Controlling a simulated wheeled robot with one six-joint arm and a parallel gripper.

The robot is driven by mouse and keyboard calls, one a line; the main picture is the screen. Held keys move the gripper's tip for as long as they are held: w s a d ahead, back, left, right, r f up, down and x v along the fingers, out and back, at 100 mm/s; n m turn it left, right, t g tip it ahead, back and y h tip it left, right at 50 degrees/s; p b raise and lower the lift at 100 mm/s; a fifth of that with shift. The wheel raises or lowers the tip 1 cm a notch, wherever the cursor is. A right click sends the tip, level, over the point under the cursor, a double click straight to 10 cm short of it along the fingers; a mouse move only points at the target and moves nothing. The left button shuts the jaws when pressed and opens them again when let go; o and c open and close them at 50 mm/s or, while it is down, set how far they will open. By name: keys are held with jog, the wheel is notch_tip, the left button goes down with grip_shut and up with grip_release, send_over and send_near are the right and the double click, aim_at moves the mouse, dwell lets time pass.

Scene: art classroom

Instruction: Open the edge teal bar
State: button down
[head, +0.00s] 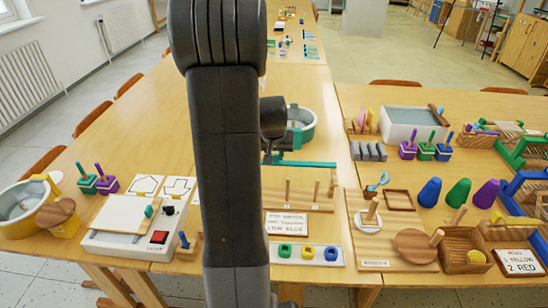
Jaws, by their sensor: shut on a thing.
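A teal bar (305,164) runs level across the table in the middle, just right of my dark arm. Its left end goes behind the arm. A teal upright piece (296,137) stands above it, in front of a round metal pan. My gripper (272,131) shows only in part, as a dark end beside the arm, just above the left part of the teal bar. Its fingers are mostly hidden, and it is shut on the teal bar. How far the bar is opened cannot be made out.
A peg board (300,207) stands in front of the bar, with a written card and a tray of coloured rings (305,253) nearer. A metal pan (306,127) is behind. Cones (459,192), a basket (465,240) and blocks crowd the right; a white box (128,228) lies left.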

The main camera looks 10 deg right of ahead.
jog(key=c, duration=1.1)
grip_release()
jog(key=shift+r, duration=0.15)
jog(key=v, duration=1.3)
jog(key=shift+s+a+r, duration=0.1)
jog(key=shift+s+r, duration=0.1)
jog(key=shift+f, duration=0.15)
jog(key=x, duration=1.3)
jog(key=shift+w+f, duration=0.2)
jog(key=shift+f, duration=0.05)
jog(key=shift+s, duration=0.25)
jog(key=shift+r, duration=0.1)
